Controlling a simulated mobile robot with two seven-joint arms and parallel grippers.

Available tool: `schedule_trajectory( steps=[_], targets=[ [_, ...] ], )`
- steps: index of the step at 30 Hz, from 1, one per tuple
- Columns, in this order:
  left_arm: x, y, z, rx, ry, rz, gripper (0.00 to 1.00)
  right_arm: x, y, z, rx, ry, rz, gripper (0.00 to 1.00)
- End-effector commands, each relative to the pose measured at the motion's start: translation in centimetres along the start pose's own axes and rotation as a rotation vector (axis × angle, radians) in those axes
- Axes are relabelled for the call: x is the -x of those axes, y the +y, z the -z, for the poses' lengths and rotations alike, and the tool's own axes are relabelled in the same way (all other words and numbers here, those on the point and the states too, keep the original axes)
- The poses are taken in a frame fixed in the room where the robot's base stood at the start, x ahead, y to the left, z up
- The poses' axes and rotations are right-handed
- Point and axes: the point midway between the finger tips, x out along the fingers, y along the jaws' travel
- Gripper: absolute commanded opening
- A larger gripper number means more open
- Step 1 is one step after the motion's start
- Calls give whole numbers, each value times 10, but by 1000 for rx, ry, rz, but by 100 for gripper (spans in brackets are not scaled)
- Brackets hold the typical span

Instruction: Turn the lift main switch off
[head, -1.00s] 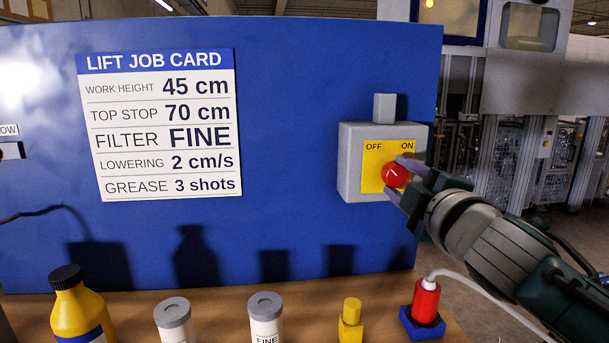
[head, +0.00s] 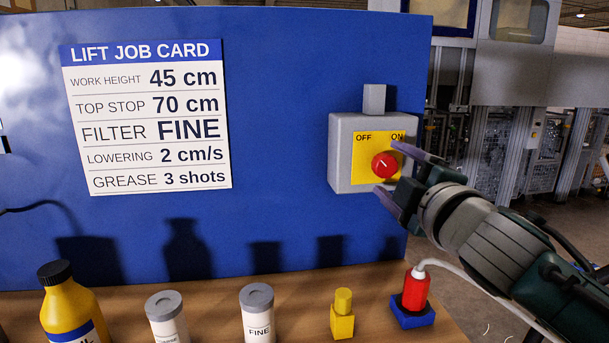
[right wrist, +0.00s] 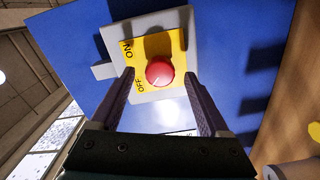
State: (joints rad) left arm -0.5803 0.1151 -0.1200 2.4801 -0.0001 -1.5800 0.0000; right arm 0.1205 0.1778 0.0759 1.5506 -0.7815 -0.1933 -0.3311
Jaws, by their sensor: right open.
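The lift main switch is a grey box (head: 341,158) on the blue panel, with a yellow plate (head: 364,173) marked OFF at left and ON at right. Its round red knob (head: 384,165) carries a small white mark that slants toward the upper left, the OFF side, in the head view. My right gripper (head: 389,168) is open, its fingers spread on either side of the knob. In the right wrist view the knob (right wrist: 159,73) shows between the two fingertips (right wrist: 158,76), with gaps on both sides. My left gripper is not in view.
A job card (head: 147,118) hangs on the blue panel (head: 275,100). On the wooden bench (head: 290,288) stand a yellow bottle (head: 70,305), two grey-lidded canisters, a yellow piece (head: 342,318) and a red plug (head: 415,292) in a blue base with a white cable.

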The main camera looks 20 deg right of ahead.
Motion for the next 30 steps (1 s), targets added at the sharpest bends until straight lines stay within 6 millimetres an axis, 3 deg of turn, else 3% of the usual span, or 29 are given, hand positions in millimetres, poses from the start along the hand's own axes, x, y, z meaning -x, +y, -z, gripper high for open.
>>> schedule_trajectory(
  steps=[9, 15, 30],
  targets=[
    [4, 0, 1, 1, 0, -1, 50, 59, -1, 0, 0, -1, 3, 80],
    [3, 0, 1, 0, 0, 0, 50, 83, 0, 0, 0, 0, 0, 80],
    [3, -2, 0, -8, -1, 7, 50, 89, 1, 0, 1, 0, -1, 80]
  ],
)
